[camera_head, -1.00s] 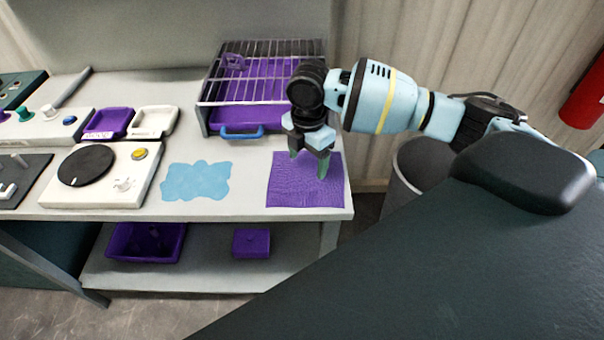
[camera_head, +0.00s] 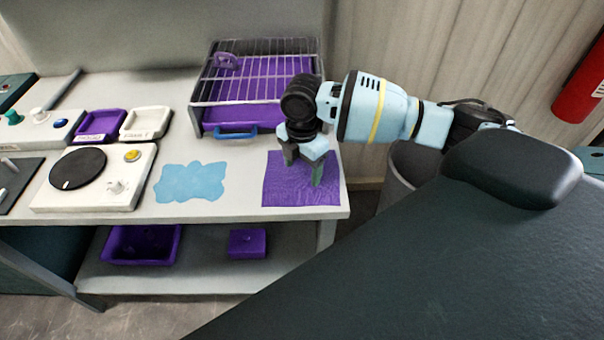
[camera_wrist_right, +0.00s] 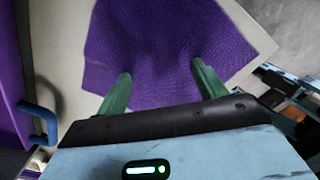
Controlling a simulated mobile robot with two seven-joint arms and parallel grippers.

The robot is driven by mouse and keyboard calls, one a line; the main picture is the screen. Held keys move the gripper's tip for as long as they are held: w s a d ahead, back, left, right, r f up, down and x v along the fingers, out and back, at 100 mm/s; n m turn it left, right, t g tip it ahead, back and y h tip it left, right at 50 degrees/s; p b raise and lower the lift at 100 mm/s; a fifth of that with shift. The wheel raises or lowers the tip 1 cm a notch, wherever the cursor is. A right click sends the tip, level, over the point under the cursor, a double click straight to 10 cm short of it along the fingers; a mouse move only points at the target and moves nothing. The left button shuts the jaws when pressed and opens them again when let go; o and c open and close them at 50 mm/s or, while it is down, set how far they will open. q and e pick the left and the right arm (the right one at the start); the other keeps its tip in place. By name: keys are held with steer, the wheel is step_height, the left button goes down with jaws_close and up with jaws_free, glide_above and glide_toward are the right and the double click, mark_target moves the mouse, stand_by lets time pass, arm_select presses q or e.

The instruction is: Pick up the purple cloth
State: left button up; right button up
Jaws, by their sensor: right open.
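The purple cloth (camera_head: 283,186) lies flat near the right end of the light worktop. It also fills the middle of the right wrist view (camera_wrist_right: 165,45). My right gripper (camera_head: 302,172) is open and points down over the cloth, close to its surface. In the right wrist view its two green fingers (camera_wrist_right: 158,85) are spread apart with cloth showing between them and nothing held. I cannot tell whether the fingertips touch the cloth. My left gripper is not in view.
A light-blue flat patch (camera_head: 190,182) lies left of the cloth. A purple tray with a wire rack (camera_head: 255,88) and blue handle (camera_head: 235,132) stands behind. A white device with a black disc (camera_head: 78,168) is farther left. Purple containers (camera_head: 142,246) sit on the shelf below.

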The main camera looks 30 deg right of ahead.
steer(key=shift+f, duration=0.1)
jaws_close()
stand_by(0.7)
